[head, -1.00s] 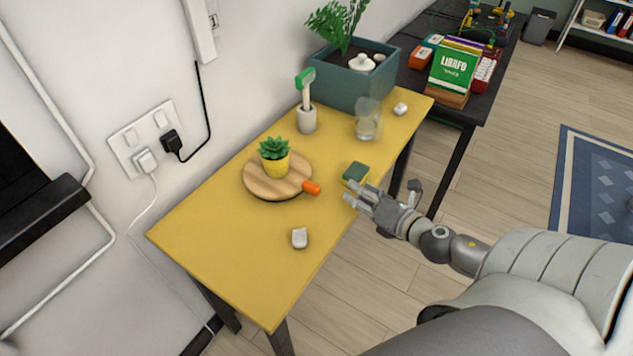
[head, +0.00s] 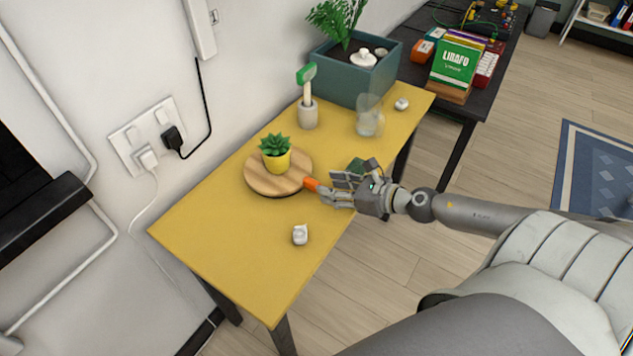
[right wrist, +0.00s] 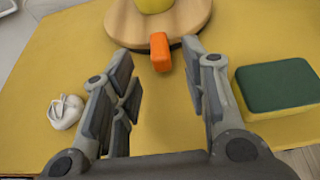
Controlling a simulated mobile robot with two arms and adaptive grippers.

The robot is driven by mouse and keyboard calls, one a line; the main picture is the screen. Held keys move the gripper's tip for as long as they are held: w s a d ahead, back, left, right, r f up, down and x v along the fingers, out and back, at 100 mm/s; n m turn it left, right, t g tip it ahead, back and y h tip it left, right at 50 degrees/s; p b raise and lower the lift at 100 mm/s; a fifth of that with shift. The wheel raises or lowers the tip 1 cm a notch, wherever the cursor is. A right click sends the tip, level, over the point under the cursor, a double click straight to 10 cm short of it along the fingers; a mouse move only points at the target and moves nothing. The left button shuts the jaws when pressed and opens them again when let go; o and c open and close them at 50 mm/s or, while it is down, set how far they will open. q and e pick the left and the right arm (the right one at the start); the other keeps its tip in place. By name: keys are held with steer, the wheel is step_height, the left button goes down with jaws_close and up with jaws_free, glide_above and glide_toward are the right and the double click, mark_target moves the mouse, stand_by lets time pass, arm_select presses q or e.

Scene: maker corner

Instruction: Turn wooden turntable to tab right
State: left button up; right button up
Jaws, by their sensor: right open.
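The round wooden turntable (head: 262,184) lies on the yellow table with a yellow pot holding a green succulent (head: 276,155) on it. Its orange tab (head: 311,184) points right and slightly toward the table's front edge in the head view. My right gripper (head: 328,190) is open beside the tab. In the right wrist view the tab (right wrist: 160,52) lies ahead, between the directions of the two open fingers (right wrist: 160,75), with the turntable (right wrist: 185,18) behind it. Whether a finger touches the tab I cannot tell. My left gripper is not in view.
A green and yellow sponge (right wrist: 278,85) lies close to the right gripper. A small white object (head: 300,235) sits near the table's front edge. A glass (head: 369,118), a grey holder (head: 308,115) and a blue planter (head: 345,80) stand farther back. The table's left part is clear.

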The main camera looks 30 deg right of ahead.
mark_target(317, 183)
steer(key=p+x, duration=0.1)
steer(key=x, duration=0.2)
steer(key=shift+w+a, duration=0.15)
steer(key=shift+w, duration=0.1)
steer(key=shift+p+x, duration=0.35)
steer(key=shift+x, duration=0.7)
steer(key=shift+f, duration=0.15)
jaws_close()
